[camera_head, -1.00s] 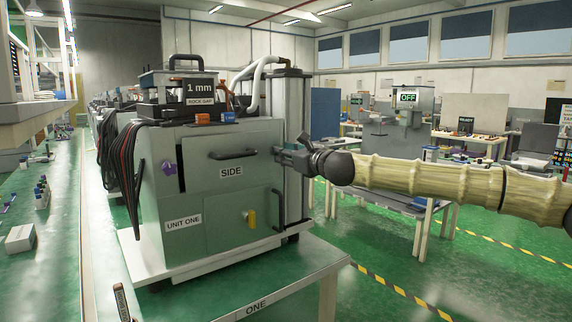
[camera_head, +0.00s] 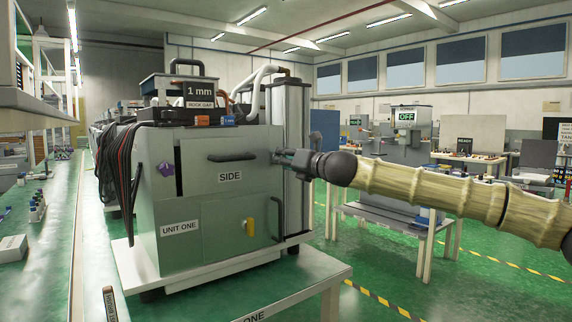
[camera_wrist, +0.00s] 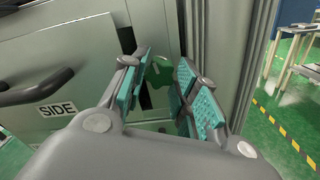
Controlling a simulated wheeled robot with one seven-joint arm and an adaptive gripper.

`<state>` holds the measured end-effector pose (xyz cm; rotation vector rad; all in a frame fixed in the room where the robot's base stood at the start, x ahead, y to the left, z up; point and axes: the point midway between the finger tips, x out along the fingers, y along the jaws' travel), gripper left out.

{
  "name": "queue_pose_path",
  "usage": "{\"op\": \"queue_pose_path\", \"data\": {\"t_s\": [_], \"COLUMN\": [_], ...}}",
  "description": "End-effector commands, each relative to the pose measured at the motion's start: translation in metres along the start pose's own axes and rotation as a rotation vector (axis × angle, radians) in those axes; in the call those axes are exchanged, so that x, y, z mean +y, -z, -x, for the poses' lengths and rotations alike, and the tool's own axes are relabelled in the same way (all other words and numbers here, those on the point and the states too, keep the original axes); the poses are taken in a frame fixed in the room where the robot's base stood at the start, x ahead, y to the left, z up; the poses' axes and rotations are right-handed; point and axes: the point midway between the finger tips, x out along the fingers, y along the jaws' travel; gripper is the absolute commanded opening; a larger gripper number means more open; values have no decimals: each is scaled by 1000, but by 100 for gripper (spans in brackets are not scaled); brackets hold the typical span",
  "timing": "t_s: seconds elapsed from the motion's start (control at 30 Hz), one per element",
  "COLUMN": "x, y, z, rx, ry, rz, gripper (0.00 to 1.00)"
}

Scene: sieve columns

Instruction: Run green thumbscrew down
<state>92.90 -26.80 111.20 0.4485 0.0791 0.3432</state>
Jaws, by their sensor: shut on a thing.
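The green thumbscrew (camera_wrist: 160,71) shows in the wrist view on the side of the grey cabinet, between my fingertips. My gripper (camera_wrist: 160,88) is shut on it, with a teal pad on either side. In the head view my gripper (camera_head: 283,157) reaches the cabinet's right edge from the right, and the thumbscrew cannot be made out there. The cabinet (camera_head: 225,205) is labelled UNIT ONE and SIDE and stands upright on a white base.
A grey vertical column (camera_head: 292,120) stands close to my gripper. Black cables (camera_head: 115,170) hang at the left.

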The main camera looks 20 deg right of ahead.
Motion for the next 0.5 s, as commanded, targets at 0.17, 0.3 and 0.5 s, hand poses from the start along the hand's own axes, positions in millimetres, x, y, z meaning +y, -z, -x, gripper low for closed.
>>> {"op": "queue_pose_path", "data": {"t_s": [0.17,0.3,0.5], "x": [-1,-1,-1], "y": [-1,-1,-1], "z": [0,0,0], "rx": [-1,-1,-2], "ry": [2,2,2], "rz": [-12,-12,-11], "gripper": [6,6,39]}}
